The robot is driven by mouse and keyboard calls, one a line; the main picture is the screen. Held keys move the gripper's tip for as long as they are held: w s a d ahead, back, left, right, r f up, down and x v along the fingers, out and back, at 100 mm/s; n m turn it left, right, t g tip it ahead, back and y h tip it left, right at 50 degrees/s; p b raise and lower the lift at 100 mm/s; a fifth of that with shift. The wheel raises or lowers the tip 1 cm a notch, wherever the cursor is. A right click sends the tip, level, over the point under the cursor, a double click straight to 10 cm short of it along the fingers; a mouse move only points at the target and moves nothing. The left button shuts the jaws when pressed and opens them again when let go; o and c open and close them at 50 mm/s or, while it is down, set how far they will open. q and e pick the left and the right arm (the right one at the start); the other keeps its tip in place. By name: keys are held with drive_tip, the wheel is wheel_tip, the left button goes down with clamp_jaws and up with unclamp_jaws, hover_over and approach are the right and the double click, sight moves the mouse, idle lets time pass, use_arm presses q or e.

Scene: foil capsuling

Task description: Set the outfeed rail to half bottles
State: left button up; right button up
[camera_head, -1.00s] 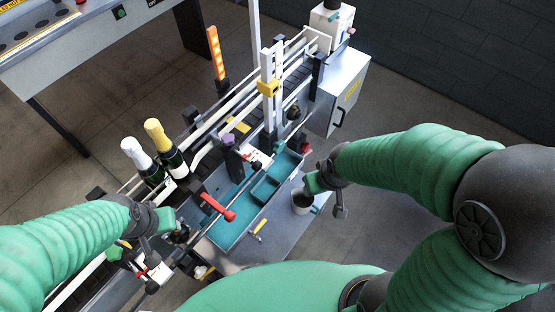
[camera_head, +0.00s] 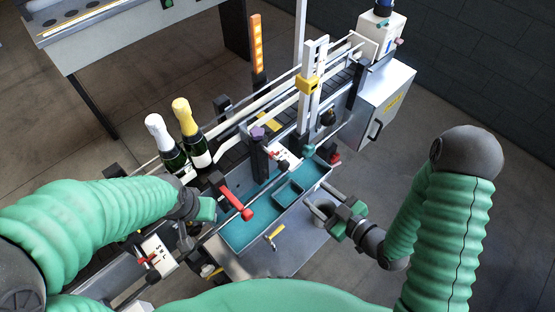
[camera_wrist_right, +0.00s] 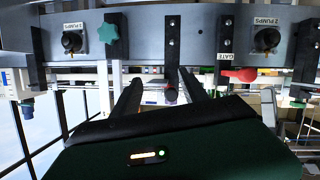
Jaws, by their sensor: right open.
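The bottling line's rails (camera_head: 270,100) run diagonally across the head view. One white scale plate (camera_head: 284,156) with a red pointer sits mid-line. Another plate (camera_head: 157,254), lettered S M L with a red pointer, sits at lower left near my left arm. I cannot tell which belongs to the outfeed rail. My right gripper (camera_head: 319,196) is open beside the teal tray's right end; its two fingers (camera_wrist_right: 162,88) point at the machine front in the wrist view. My left gripper (camera_head: 204,209) is by the line's front, left of the red handle; its jaws are unclear.
Two foil-topped bottles (camera_head: 172,155) stand on the line. A red handle (camera_head: 237,203) juts over the teal tray (camera_head: 241,232). Floor at right is clear.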

wheel_tip(320, 180, up, 3)
drive_tip(key=s+t+y, duration=0.2)
approach(277, 158)
drive_tip(key=shift+m+y, duration=0.3)
drive_tip(key=shift+y, duration=0.1)
drive_tip(key=x, duration=0.6)
drive_tip(key=f+x, duration=0.1)
drive_tip(key=x, duration=0.2)
drive_tip(key=shift+w, duration=0.2)
drive_tip(key=shift+w+a+f, duration=0.1)
drive_tip(key=shift+w+a, duration=0.1)
drive_tip(key=shift+w, duration=0.2)
clamp_jaws()
